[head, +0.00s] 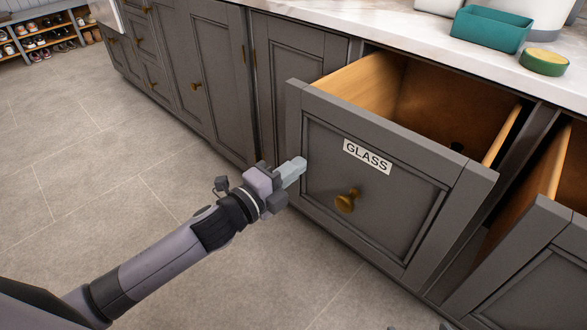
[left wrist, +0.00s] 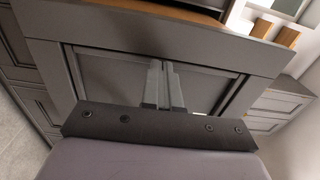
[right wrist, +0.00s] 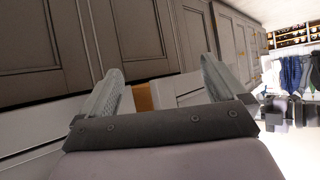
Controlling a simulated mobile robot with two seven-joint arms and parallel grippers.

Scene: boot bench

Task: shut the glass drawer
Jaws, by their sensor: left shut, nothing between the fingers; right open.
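The glass drawer (head: 318,196) is grey with a white "GLASS" label (head: 367,156) and a brass knob (head: 346,201). It stands well out of the cabinet, and its wooden inside shows empty apart from a dark round spot. My left gripper (head: 298,167) is shut and empty, with its fingertips at the left part of the drawer front, left of the knob. The left wrist view shows the closed fingers (left wrist: 165,68) pointing at the drawer front (left wrist: 110,70); I cannot tell whether they touch. My right gripper (right wrist: 160,85) is open and empty, facing grey cabinet fronts.
A second drawer (head: 525,270) stands open at the right, beside the glass drawer. A teal tray (head: 490,29) and a green round container (head: 544,62) are on the marble counter (head: 400,42). A shoe rack (head: 45,35) is far left. The tiled floor (head: 110,130) at left is clear.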

